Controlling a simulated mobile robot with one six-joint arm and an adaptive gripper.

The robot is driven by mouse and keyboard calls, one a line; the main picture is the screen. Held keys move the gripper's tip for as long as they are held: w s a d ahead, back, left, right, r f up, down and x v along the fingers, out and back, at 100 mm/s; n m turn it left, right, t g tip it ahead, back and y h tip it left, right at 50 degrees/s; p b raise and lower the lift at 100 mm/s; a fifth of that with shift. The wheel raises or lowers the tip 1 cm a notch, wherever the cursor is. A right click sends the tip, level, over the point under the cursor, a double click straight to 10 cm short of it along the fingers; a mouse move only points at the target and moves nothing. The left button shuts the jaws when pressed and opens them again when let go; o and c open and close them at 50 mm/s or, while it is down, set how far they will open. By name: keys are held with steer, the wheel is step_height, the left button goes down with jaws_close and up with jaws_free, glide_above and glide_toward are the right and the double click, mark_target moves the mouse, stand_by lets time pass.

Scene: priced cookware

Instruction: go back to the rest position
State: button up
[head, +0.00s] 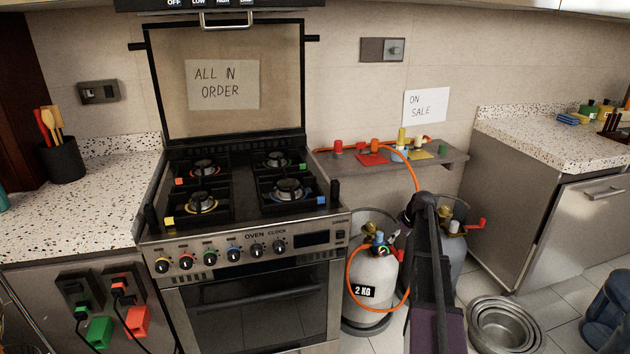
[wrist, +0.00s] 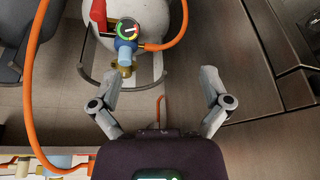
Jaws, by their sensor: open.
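My gripper (wrist: 160,78) is open in the wrist view, with its two grey fingers spread wide and nothing between them. Beyond the fingers, the wrist view shows a white gas bottle (wrist: 172,18) with a gauge and a blue and brass valve fitting; the fingertips look apart from it. In the head view my dark arm reaches up from the bottom, right of the white gas bottle (head: 372,275) marked 2 KG. The fingers cannot be made out clearly there.
A second, grey bottle (head: 452,250) stands partly behind my arm. An orange hose (head: 350,270) loops around the white bottle up to a shelf (head: 445,160) with coloured valves. The stove (head: 240,260) is left, a counter (head: 545,140) right, nested pans (head: 505,325) on the floor.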

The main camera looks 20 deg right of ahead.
steer(key=s+a+m+g, duration=0.1)
steer(key=s+a, duration=0.4)
steer(key=a, duration=0.6)
steer(key=s+a+g, duration=0.1)
steer(key=s+a, duration=0.4)
steer(key=a, duration=0.7)
steer(key=s+a+m+g+h, duration=0.2)
steer(key=s+a, duration=1.2)
steer(key=s, duration=0.1)
step_height(320, 180, up, 19)
steer(key=w+p, duration=0.1)
steer(key=p, duration=1.9)
